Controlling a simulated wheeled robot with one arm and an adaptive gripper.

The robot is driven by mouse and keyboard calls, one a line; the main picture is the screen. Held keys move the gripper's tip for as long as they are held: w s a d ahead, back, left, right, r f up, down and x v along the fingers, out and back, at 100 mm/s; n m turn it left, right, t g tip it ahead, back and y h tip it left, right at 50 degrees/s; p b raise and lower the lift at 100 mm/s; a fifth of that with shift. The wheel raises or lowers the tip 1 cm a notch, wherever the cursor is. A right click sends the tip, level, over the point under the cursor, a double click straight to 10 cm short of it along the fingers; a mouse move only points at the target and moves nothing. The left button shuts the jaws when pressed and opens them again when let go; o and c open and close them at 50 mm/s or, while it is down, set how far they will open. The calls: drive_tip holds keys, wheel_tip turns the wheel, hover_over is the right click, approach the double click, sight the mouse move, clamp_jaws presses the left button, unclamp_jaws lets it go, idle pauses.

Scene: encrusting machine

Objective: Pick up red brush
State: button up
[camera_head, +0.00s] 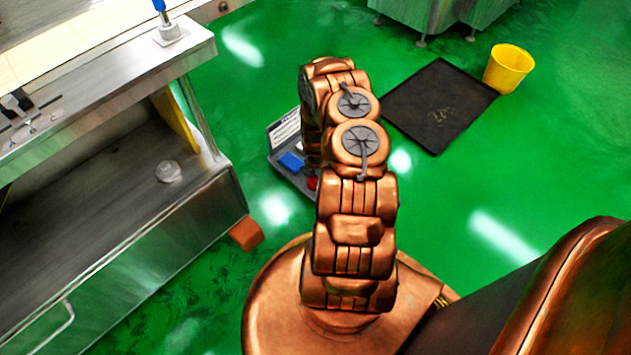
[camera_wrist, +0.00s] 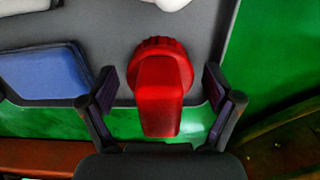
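The red brush (camera_wrist: 158,88) is in the middle of the wrist view, with a round ribbed head and a flat handle toward my gripper. It lies on or over a grey tray (camera_wrist: 110,22). My gripper (camera_wrist: 160,100) is open, with one finger on each side of the brush and a gap on both sides. In the head view only a small bit of red (camera_head: 312,183) shows beside my arm. My arm hides the rest of the brush and my gripper there.
A blue item (camera_wrist: 42,75) lies in the tray left of the brush; a white item is partly visible above. A metal machine (camera_head: 110,240) stands at left, with an orange-brown block (camera_head: 246,233) by its base. A black mat (camera_head: 440,103) and yellow bucket (camera_head: 508,68) are at upper right.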

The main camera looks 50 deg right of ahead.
drive_tip(key=c, duration=1.2)
drive_tip(key=shift+r+p, duration=0.45)
drive_tip(key=shift+r, duration=0.1)
wheel_tip(320, 180, up, 3)
drive_tip(key=p, duration=0.2)
drive_tip(key=shift+r+p, duration=0.15)
drive_tip(key=shift+p, duration=0.15)
drive_tip(key=shift+s+d+r+p, duration=0.1)
drive_tip(key=shift+s+d+p, duration=0.7)
drive_tip(key=shift+s, duration=1.8)
drive_tip(key=shift+s+d+r+p, duration=0.1)
drive_tip(key=shift+s+d+p, duration=0.65)
drive_tip(key=shift+s, duration=1.85)
drive_tip(key=shift+s+d+r+p, duration=0.1)
drive_tip(key=shift+s+d+p, duration=0.35)
drive_tip(key=shift+s+p, duration=1.4)
drive_tip(key=shift+s+b, duration=0.7)
drive_tip(key=shift+b, duration=0.05)
